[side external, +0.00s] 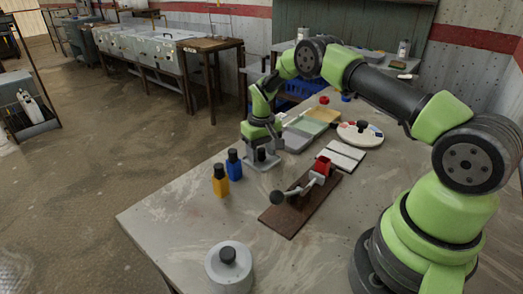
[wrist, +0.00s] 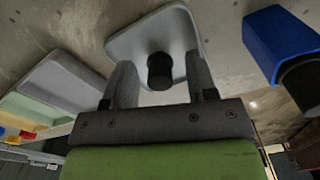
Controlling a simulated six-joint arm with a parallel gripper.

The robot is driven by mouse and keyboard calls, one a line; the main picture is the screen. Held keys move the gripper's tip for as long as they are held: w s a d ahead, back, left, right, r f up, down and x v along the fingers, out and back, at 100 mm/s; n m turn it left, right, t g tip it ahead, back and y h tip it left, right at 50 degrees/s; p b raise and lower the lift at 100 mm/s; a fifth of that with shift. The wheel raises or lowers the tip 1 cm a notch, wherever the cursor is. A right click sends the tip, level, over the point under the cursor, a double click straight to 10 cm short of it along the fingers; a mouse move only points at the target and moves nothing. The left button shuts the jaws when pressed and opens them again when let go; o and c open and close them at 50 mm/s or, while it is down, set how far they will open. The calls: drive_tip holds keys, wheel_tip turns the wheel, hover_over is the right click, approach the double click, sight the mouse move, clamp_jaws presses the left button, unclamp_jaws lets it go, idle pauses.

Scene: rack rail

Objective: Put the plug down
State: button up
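A black cylindrical knob (wrist: 160,70) stands on a light grey squarish base (wrist: 118,42). The base also shows in the side view (side external: 262,167) on the table. The pictures do not make certain which piece is the plug; this black-knobbed one is at my gripper. My gripper (wrist: 161,80) points down over it, with one finger on each side of the knob. A gap shows between each finger and the knob, so the gripper is open. The knob's lower end is hard to see in the side view.
A blue block (side external: 234,168) and a yellow block (side external: 220,184), both black-topped, stand close on the left. A brown board (side external: 292,215) with a lever and red part lies right. A grey canister (side external: 229,270) stands in front; a round white piece (side external: 350,137) lies behind.

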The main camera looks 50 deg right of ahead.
drive_tip(key=shift+r, duration=0.1)
wheel_tip(320, 180, up, 14)
wheel_tip(320, 180, up, 12)
drive_tip(key=t, duration=0.3)
hover_over(261, 151)
drive_tip(key=s+a, duration=0.6)
drive_tip(key=s+a+r+t+y, duration=0.1)
drive_tip(key=s+a+r+t, duration=0.1)
drive_tip(key=s, duration=0.8)
drive_tip(key=s+a+r+t+y, duration=0.1)
drive_tip(key=s+a, duration=0.4)
drive_tip(key=s, duration=0.5)
drive_tip(key=shift+a+r+t, duration=0.3)
drive_tip(key=shift+r+t, duration=0.15)
drive_tip(key=shift+t, duration=0.15)
drive_tip(key=shift+o, duration=0.4)
drive_tip(key=shift+w+m, duration=0.15)
drive_tip(key=shift+m, duration=0.15)
